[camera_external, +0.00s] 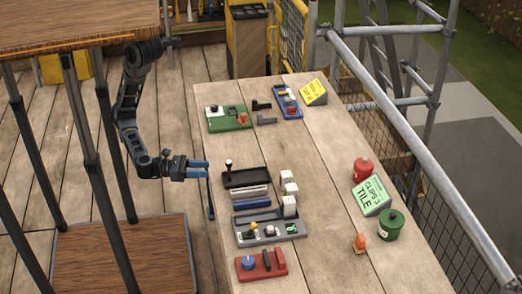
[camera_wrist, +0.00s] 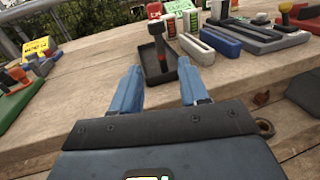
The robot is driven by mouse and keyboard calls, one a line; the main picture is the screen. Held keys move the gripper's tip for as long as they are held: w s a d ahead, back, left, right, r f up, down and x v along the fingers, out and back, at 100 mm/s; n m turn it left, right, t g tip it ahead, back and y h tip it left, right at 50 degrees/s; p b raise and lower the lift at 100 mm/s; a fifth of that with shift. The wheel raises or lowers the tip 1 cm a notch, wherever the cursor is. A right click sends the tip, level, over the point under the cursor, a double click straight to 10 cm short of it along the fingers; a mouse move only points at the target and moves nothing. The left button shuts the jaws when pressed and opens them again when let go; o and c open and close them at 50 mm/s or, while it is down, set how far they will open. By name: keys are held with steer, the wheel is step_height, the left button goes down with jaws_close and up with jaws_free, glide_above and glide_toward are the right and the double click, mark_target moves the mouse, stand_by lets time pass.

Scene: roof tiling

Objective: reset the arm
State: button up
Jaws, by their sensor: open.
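My gripper (camera_external: 207,169) has blue fingers and hangs at the left edge of the wooden bench, beside a dark tray. In the wrist view my gripper (camera_wrist: 160,92) has its two blue fingers spread apart with nothing between them. The dark tray (camera_external: 257,178) lies just beyond the fingertips, and an upright black-handled tool (camera_wrist: 157,40) stands at it. My arm reaches down from the upper left to the bench edge.
The wooden bench (camera_external: 325,190) carries a green tray (camera_external: 240,124), a grey tray (camera_external: 288,234), a red block (camera_external: 272,268), a red pot (camera_external: 363,168), a green pot (camera_external: 391,225) and a green sign (camera_external: 372,195). A scaffold rail (camera_external: 410,140) runs along the right.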

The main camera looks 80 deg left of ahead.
steer(key=w+a+n+g+p, duration=0.1)
steer(key=n, duration=0.1)
steer(key=w+a+n+g+h, duration=0.1)
steer(key=n, duration=0.1)
steer(key=w+a+n+g+p, duration=0.1)
steer(key=w+n, duration=0.1)
steer(key=shift+a+f+h+p, duration=0.3)
steer(key=shift+p, duration=0.05)
steer(key=a+n, duration=0.2)
steer(key=n, duration=0.1)
steer(key=a+n, duration=0.2)
steer(key=n, duration=0.1)
steer(key=s+a+n+g, duration=0.1)
steer(key=a+n, duration=0.1)
steer(key=n, duration=0.1)
steer(key=shift+a+f+n+b, duration=0.25)
steer(key=shift+a+n+b, duration=0.05)
steer(key=s+a+r+n+y+b, duration=0.1)
steer(key=s+a+r+n+y, duration=0.1)
steer(key=a+n, duration=0.5)
steer(key=s+a+r+n+t+y+b, duration=0.1)
steer(key=s+a+n+y, duration=0.2)
steer(key=a+n, duration=0.5)
steer(key=s+n, duration=0.1)
steer(key=n, duration=0.5)
steer(key=shift+s+r+n+y, duration=0.2)
steer(key=shift+r+n+y, duration=0.15)
steer(key=shift+n+y, duration=0.05)
